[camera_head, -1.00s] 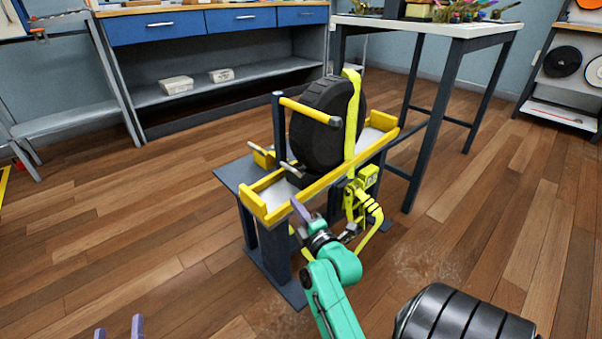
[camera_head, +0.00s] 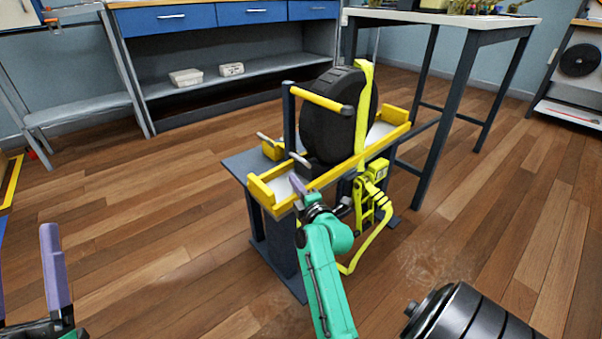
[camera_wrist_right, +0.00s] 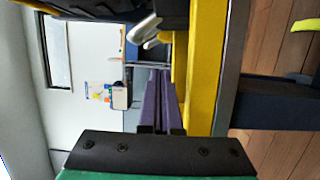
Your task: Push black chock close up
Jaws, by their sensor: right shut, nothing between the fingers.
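A large black wheel (camera_head: 328,120) stands upright on a narrow tray with yellow rails (camera_head: 330,178), a yellow strap (camera_head: 363,110) over it. A grey handle (camera_head: 299,160) sticks up at the wheel's near left foot; the dark block under it is mostly hidden, so I cannot tell the black chock from the wheel there. Pale handle ends (camera_wrist_right: 145,30) show beside the wheel in the right wrist view. My right gripper (camera_head: 297,187) is shut and empty at the tray's near rail, just below the handle. My left gripper (camera_head: 55,275) is open and empty, low at the left.
A yellow block (camera_head: 272,150) sits at the tray's far side. A yellow bar (camera_head: 318,98) on a dark post reaches across the wheel. A yellow ratchet (camera_head: 374,175) with loose strap hangs at the near side. A table (camera_head: 450,22) stands behind at right. Floor at left is clear.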

